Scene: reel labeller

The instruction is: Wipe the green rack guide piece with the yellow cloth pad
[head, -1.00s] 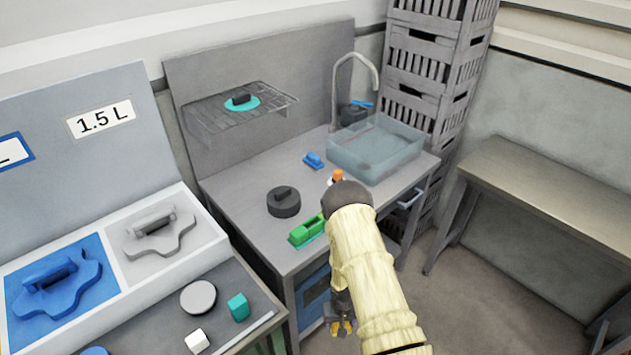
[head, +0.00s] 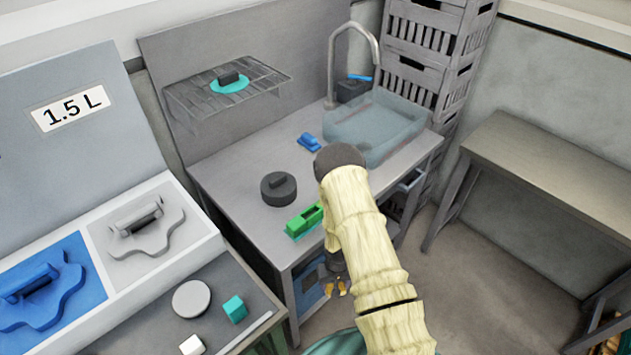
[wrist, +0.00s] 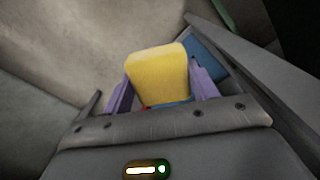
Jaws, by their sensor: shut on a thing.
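The green rack guide piece (head: 304,221) lies on a teal base near the front edge of the grey sink counter, just left of my arm. In the wrist view, my gripper (wrist: 162,92) is shut on the yellow cloth pad (wrist: 158,72), which sits between its two purple fingers. In the head view my gripper (head: 335,288) hangs low in front of the counter, below the green piece and apart from it. My arm hides part of the counter, and the pad shows only in small part there.
A dark round weight (head: 279,189) and a small blue object (head: 308,142) stand on the counter (head: 240,170). A clear basin (head: 375,128) is at the back right. A wire rack (head: 190,97) hangs above. The left bench (head: 245,330) holds a teal cube (head: 235,309). Floor is free at right.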

